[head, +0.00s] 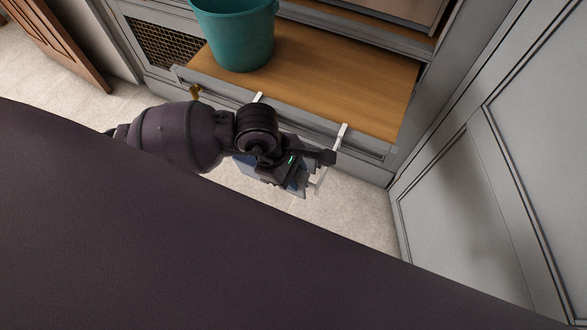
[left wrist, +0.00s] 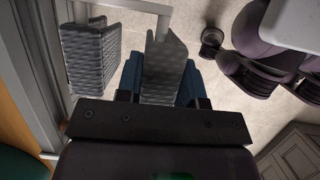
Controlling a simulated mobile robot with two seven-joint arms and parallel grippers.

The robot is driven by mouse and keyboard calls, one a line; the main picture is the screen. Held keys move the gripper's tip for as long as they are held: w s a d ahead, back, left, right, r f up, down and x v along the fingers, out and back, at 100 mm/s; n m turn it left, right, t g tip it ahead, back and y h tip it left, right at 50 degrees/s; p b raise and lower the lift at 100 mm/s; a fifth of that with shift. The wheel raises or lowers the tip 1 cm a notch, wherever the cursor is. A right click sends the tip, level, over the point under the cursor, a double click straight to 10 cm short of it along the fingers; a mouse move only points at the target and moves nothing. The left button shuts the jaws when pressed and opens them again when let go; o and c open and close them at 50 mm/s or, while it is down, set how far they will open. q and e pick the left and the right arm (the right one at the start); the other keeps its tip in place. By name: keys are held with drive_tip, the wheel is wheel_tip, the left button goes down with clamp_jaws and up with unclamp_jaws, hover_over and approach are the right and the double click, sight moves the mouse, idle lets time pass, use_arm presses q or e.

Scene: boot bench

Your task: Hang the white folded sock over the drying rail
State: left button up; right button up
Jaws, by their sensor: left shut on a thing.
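The drying rail's white hooks (head: 342,132) sit over the front edge of the bench; its white bar shows at the top of the left wrist view (left wrist: 140,6). My left gripper (head: 296,176) is low in front of the bench, beside the rail. In the left wrist view, my left gripper (left wrist: 163,100) is shut on a pale grey-white folded sock (left wrist: 164,62), close to the bar; I cannot tell whether it touches the bar. A similar grey textured piece (left wrist: 90,55) hangs at the left. My right gripper is out of view.
A teal bucket (head: 236,35) stands on the wooden bench top (head: 330,85). A grey panelled door or cabinet (head: 480,190) closes off the right side. A brown wooden piece (head: 60,40) is at the far left. Pale floor tiles (head: 355,210) are clear below.

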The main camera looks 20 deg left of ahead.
use_arm(q)
drive_tip(key=shift+f, duration=0.7)
drive_tip(key=o, duration=1)
